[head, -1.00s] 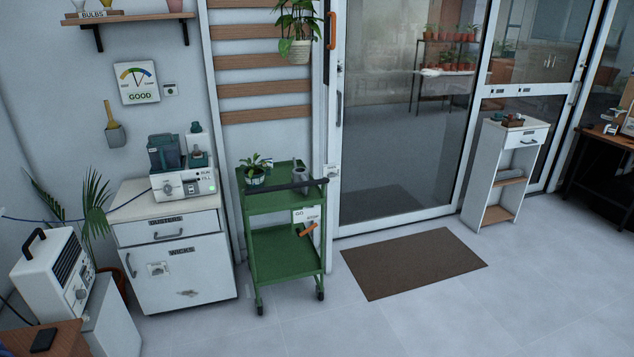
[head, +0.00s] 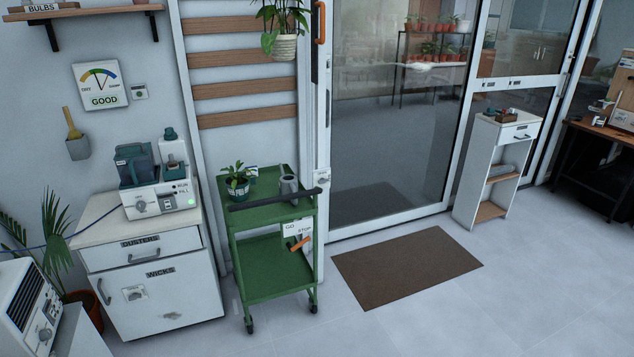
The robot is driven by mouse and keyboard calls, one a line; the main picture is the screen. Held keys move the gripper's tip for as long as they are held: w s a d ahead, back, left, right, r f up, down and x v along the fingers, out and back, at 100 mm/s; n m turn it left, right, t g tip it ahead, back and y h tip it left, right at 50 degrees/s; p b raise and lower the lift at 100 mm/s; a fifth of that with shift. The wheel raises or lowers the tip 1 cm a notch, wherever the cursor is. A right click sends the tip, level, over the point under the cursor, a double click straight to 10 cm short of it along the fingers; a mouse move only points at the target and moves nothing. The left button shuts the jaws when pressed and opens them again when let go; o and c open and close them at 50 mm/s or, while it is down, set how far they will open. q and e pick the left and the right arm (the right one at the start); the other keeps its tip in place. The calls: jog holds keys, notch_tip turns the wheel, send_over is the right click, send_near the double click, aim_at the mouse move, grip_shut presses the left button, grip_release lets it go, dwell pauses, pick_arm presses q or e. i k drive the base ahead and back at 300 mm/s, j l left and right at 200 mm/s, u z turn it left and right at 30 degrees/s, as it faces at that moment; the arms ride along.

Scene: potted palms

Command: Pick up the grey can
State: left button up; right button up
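The grey can (head: 289,185) stands on the top shelf of the green trolley (head: 271,213), at its right side and behind the dark handle bar. Its lower part is partly hidden by the bar. A small potted plant (head: 237,182) stands to its left on the same shelf. Neither of my grippers is in view.
A white cabinet (head: 167,291) with a machine (head: 162,195) on top stands left of the trolley. A brown mat (head: 405,266) lies before the glass door (head: 390,120). A narrow white shelf unit (head: 490,170) stands at right. The floor in front is clear.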

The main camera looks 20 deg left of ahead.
aim_at(288, 184)
jog(key=i+j, duration=0.2)
jog(key=i+j+z, duration=0.15)
jog(key=j, duration=0.3)
jog(key=i+j, duration=0.15)
jog(key=j, duration=0.15)
jog(key=i+j+z, duration=0.1)
jog(key=j, duration=0.25)
jog(key=i+j+z, duration=0.1)
jog(key=i+j, duration=0.25)
jog(key=j, duration=0.35)
jog(key=i+j+z, duration=0.1)
jog(key=j, duration=0.25)
jog(key=i, duration=0.05)
